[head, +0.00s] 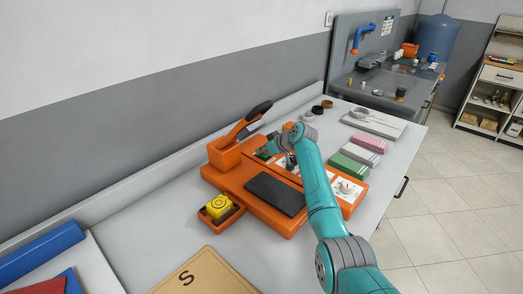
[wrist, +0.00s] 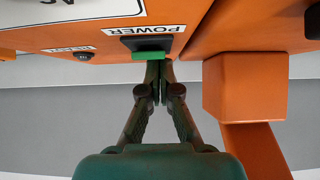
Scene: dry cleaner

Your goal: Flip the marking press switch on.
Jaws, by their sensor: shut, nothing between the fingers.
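The orange marking press (head: 285,221) stands on the grey table, with a black pad (head: 275,194) on its base and an upright handle with a black grip. In the wrist view its switch (wrist: 149,56) is a green rocker in a black housing, under an upside-down POWER label (wrist: 146,31). My gripper (wrist: 159,64) is shut and empty, its fingertips right at the switch's lower right edge. I cannot tell whether they touch it, or which way the rocker is set. In the head view my arm partly covers the press.
A small round button (wrist: 84,57) sits beside the switch. A yellow block in an orange tray (head: 219,208) stands in front of the press. Green, white and pink boxes (head: 369,142) lie behind my arm. A tan board (head: 203,274) lies at the front.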

